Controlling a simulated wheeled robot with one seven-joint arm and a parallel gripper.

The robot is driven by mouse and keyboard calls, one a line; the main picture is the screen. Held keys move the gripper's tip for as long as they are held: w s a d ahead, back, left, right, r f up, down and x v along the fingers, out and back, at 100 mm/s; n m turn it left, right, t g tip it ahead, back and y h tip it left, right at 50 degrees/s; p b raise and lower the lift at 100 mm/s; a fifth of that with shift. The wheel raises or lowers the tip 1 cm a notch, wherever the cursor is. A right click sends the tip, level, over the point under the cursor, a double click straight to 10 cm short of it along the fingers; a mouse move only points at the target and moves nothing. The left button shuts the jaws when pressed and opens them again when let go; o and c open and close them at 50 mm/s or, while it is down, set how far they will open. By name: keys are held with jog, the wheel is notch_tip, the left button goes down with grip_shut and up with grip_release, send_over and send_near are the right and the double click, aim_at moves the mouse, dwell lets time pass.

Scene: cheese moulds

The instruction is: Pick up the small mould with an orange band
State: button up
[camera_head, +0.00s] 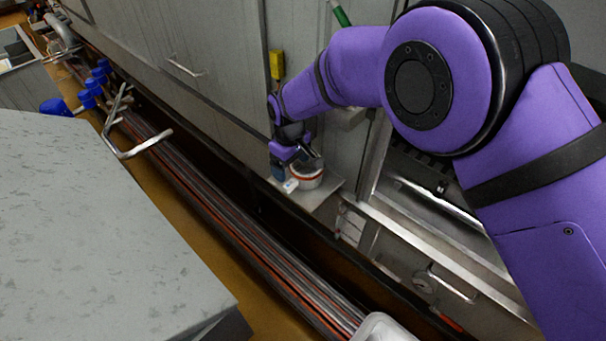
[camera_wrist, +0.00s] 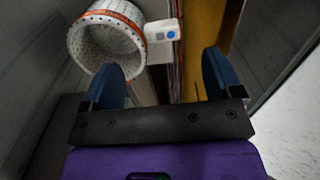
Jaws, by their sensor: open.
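The small mould with an orange band (camera_head: 308,174) stands on a small metal shelf beside the grey cabinet wall in the head view. It is white, round and open, with small holes; the orange band runs near its rim. In the wrist view the mould (camera_wrist: 105,45) is at the upper left, just beyond the left finger. My gripper (camera_head: 290,170) is at the shelf, close to the mould. In the wrist view my gripper (camera_wrist: 160,78) is open with its blue fingers wide apart. The mould is not between them; the left finger overlaps its lower edge in the picture, and I cannot tell if they touch.
A small white box with blue buttons (camera_wrist: 162,31) sits right of the mould, beyond the fingers. The metal shelf (camera_head: 322,203) is narrow. Pipes (camera_head: 235,220) run along the floor below. A grey worktop (camera_head: 95,215) fills the left. A yellow box (camera_head: 277,64) hangs on the wall.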

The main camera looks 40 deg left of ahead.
aim_at(290, 183)
jog(key=f, duration=0.9)
jog(key=shift+a+f, duration=0.15)
jog(key=shift+a, duration=0.1)
jog(key=c, duration=1.1)
jog(key=shift+o, duration=0.2)
jog(key=shift+r, duration=0.65)
jog(key=shift+s+r, duration=0.2)
jog(key=s, duration=1.7)
jog(key=shift+s, duration=0.3)
